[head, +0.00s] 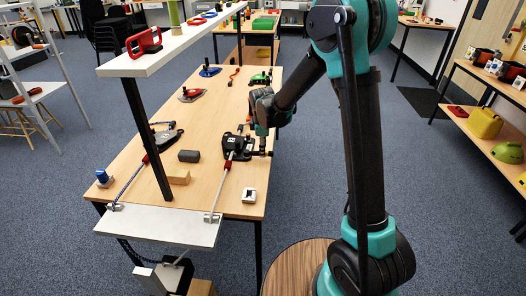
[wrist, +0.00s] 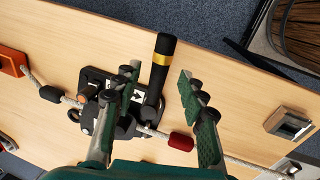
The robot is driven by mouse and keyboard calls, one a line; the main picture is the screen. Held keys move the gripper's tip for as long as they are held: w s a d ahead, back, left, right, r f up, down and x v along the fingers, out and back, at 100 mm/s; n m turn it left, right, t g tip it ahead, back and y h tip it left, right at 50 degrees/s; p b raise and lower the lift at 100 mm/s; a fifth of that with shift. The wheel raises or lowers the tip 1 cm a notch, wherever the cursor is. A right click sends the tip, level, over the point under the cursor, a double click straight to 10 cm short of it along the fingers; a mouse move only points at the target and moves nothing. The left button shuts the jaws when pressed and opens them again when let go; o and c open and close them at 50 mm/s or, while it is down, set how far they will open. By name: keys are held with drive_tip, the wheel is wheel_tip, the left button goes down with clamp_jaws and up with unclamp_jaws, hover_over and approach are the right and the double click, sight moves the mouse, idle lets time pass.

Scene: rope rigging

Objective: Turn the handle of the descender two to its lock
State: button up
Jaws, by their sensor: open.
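A black descender (head: 236,148) stands on the wooden table with a rope running through it. In the wrist view the black descender body (wrist: 92,102) lies left of and partly behind my left finger. Its black handle (wrist: 163,55) with a yellow band points up the picture. My gripper (wrist: 160,80) is open, one finger on each side of the handle, with a visible gap at the right finger. Contact at the left finger is unclear. In the head view my gripper (head: 262,145) is at the descender's right side, small and partly merged with it.
A dark block (head: 189,156), a wooden block (head: 178,177) and a white-framed item (head: 249,196) lie nearby. A dark post (head: 147,140) and white shelf (head: 180,42) stand over the left side. Rope with a red sleeve (wrist: 181,142) passes below the fingers.

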drive_tip(key=shift+w+f, duration=0.2)
drive_tip(key=shift+f, duration=0.9)
drive_tip(key=shift+c, duration=0.5)
clamp_jaws()
